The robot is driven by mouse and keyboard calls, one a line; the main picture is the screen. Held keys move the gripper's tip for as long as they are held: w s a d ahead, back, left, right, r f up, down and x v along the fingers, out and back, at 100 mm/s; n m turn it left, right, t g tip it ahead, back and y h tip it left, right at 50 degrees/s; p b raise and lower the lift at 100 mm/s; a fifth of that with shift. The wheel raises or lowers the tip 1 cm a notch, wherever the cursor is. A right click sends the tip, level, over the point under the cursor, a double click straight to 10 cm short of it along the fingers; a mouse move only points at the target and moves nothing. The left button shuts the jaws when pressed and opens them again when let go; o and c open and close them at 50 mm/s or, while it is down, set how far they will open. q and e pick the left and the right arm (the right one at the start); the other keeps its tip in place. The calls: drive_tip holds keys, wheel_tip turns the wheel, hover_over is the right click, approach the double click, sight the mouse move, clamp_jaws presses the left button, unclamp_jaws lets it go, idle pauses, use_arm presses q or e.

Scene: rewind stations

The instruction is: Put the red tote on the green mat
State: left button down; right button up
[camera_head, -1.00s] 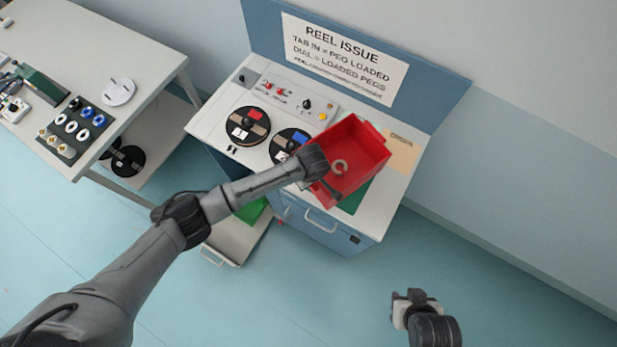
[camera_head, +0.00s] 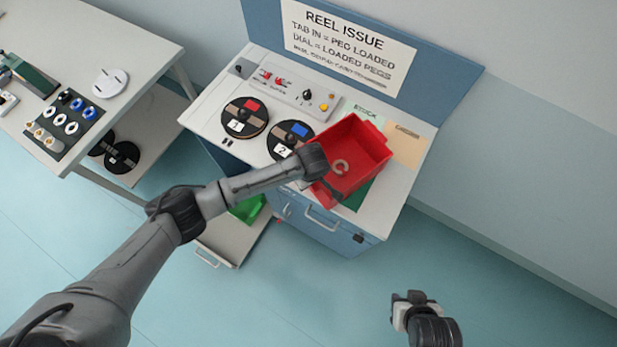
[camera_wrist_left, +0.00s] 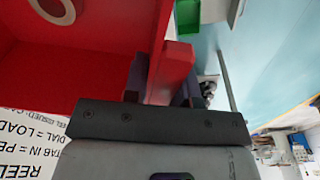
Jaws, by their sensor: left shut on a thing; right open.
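The red tote (camera_head: 352,155) is over the right part of the reel issue bench, with a pale ring (camera_head: 341,166) inside it. A dark green mat (camera_head: 360,194) shows partly below the tote's front right edge; the tote hides the rest. I cannot tell whether the tote touches the mat. My left gripper (camera_head: 323,188) is shut on the tote's near left side. The left wrist view shows its dark fingers (camera_wrist_left: 163,80) around a red part of the tote (camera_wrist_left: 85,70). My right gripper (camera_head: 414,298) is open and empty, low at the front right, away from the bench.
Two labelled reels (camera_head: 245,118) and a control panel (camera_head: 290,88) are on the bench (camera_head: 215,103) left of the tote. Pale labels (camera_head: 408,143) lie behind it. A side table (camera_head: 150,60) stands at left. An open drawer holding a green bin (camera_head: 247,209) is below.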

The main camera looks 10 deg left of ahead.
use_arm(q)
drive_tip(key=shift+f, duration=0.4)
idle(0.5)
drive_tip(key=c, duration=0.8)
unclamp_jaws()
drive_tip(key=shift+c, duration=0.2)
drive_tip(key=shift+f, duration=0.1)
